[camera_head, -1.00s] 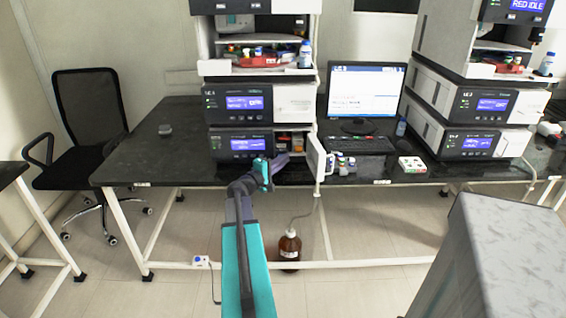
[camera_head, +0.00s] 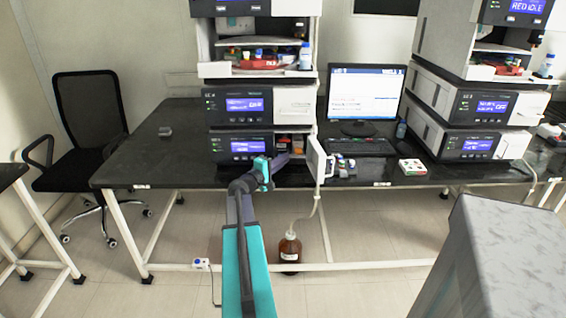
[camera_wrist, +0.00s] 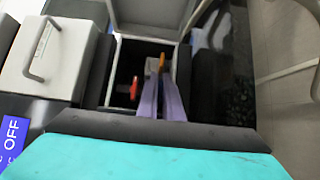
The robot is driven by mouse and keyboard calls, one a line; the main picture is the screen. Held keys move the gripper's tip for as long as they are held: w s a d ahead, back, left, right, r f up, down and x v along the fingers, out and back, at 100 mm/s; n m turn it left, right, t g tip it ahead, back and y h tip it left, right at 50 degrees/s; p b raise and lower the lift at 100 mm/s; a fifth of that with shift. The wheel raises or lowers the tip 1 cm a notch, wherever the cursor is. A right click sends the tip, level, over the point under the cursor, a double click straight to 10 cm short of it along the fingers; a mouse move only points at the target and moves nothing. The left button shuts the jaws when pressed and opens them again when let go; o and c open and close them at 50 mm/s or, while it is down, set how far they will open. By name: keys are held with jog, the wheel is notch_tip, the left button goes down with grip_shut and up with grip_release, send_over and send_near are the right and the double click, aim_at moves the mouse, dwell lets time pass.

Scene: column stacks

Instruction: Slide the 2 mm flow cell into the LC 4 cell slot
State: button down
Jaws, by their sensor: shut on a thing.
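The LC 4 stack's lower module (camera_head: 225,147) has an open compartment at its right, with its door (camera_head: 318,160) swung out. My gripper (camera_head: 284,159) is at the front of this compartment. In the wrist view, the purple fingers of my gripper (camera_wrist: 156,82) reach into the dark opening, close together and shut on a small greyish piece (camera_wrist: 152,66), which seems to be the flow cell; its 2 mm marking cannot be read. An orange part (camera_wrist: 162,59) shows at the fingertips. A red part (camera_wrist: 134,88) is inside, left of the fingers. The slot itself is mostly hidden.
The open door stands close at the right of my gripper. A keyboard (camera_head: 362,147), small items and a white tray (camera_head: 412,167) lie farther right on the dark bench (camera_head: 185,165). A brown bottle (camera_head: 290,248) stands on the floor below. The bench's left part is mostly clear.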

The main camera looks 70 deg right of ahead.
jog(key=c, duration=1.8)
grip_release()
jog(key=shift+c, duration=0.2)
jog(key=b+v, duration=0.1)
jog(key=v, duration=1.2)
jog(key=shift+a+b, duration=0.35)
jog(key=shift+b, duration=0.05)
jog(key=shift+w, duration=0.15)
